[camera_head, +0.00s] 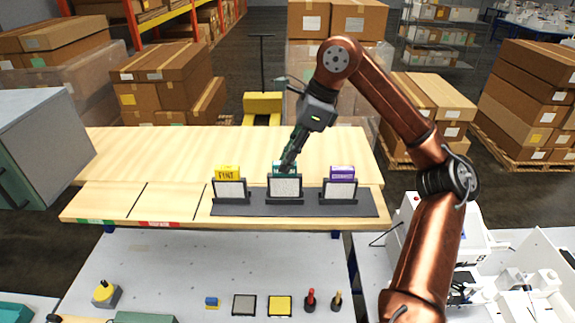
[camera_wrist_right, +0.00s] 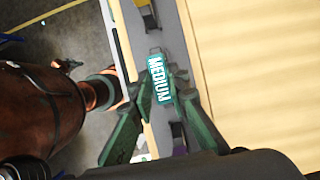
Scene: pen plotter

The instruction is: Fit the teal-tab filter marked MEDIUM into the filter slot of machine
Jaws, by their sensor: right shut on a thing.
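The MEDIUM filter (camera_head: 285,187) has a teal tab and a pale framed panel. It stands upright in the middle holder on a dark grey strip (camera_head: 235,209). My right gripper (camera_head: 287,167) comes down on it from above and is shut on its teal tab. In the right wrist view the tab (camera_wrist_right: 159,80) reads MEDIUM between the two green fingers (camera_wrist_right: 160,98). My left gripper is out of view. I cannot tell the filter slot of the machine in these frames.
A yellow-tab filter (camera_head: 229,187) stands to the left and a purple-tab filter (camera_head: 341,188) to the right, both close by. White machinery (camera_head: 470,245) is at the right. The wooden table (camera_head: 140,160) is clear on its left. A grey front surface (camera_head: 200,265) holds small parts.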

